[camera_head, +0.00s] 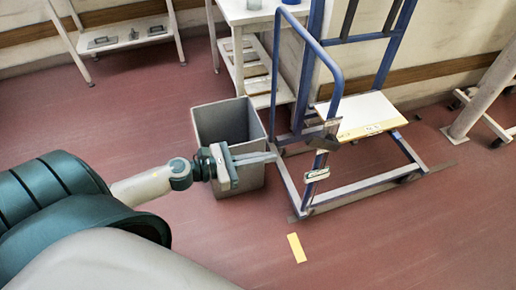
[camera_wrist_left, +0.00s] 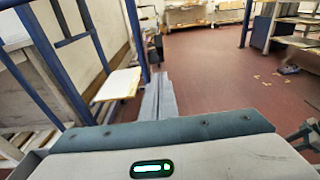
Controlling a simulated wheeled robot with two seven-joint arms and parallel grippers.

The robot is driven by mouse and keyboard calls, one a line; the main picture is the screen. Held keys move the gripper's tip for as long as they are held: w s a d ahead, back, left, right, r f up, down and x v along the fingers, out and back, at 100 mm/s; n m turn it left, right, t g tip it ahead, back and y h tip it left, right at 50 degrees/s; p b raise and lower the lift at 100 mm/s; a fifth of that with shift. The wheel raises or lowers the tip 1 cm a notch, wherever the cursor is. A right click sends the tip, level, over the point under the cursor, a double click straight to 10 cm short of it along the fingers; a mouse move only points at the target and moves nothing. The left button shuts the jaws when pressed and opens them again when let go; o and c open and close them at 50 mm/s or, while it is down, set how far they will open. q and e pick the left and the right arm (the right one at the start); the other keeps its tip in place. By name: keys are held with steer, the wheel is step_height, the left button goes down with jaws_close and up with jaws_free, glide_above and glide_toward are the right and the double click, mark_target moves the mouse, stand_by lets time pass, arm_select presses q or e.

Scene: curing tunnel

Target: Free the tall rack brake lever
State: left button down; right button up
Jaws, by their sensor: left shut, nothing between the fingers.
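The tall rack (camera_head: 333,70) has a blue tube frame and stands right of centre in the head view; its blue post (camera_wrist_left: 134,25) also shows in the wrist view. On its near post are a dark piece (camera_head: 325,143) and, below it, a pale bracket (camera_head: 317,175). I cannot tell which of these is the brake lever. My left gripper (camera_head: 274,157) is shut and empty, pointing right toward the near post, apparently just short of it. Its closed fingers (camera_wrist_left: 158,98) show in the wrist view. My right gripper is not in view.
A grey open bin (camera_head: 222,122) stands behind and beneath my left gripper. The rack carries a pale board (camera_head: 358,115). A white shelf table (camera_head: 252,14) stands behind the bin. A yellow floor strip (camera_head: 297,247) lies in front on clear red floor.

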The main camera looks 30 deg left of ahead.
arm_select(q)
steer(key=shift+r+v, duration=0.25)
steer(key=shift+v, duration=0.85)
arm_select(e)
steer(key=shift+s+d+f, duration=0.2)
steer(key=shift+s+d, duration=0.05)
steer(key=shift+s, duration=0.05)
arm_select(q)
steer(key=s+a+f+n+y, duration=0.1)
steer(key=a+f+n+y, duration=0.25)
steer(key=f+n, duration=0.85)
steer(key=a+f+n+y, duration=0.2)
steer(key=f+n+y, duration=0.3)
steer(key=f+n, duration=0.7)
steer(key=s+d+f+n+g, duration=0.2)
steer(key=s+d+f+n, duration=0.2)
steer(key=s+f+n, duration=0.1)
steer(key=s+d+f+n+g+p, duration=0.1)
steer(key=s+d+f+n+g, duration=0.2)
steer(key=f, duration=0.7)
steer(key=s+d+f+n+g, duration=0.2)
steer(key=s+d+f+n, duration=0.5)
steer(key=s+n, duration=0.2)
steer(key=shift+s+f+g, duration=0.25)
steer(key=shift+s+g, duration=0.05)
steer(key=shift+s, duration=0.15)
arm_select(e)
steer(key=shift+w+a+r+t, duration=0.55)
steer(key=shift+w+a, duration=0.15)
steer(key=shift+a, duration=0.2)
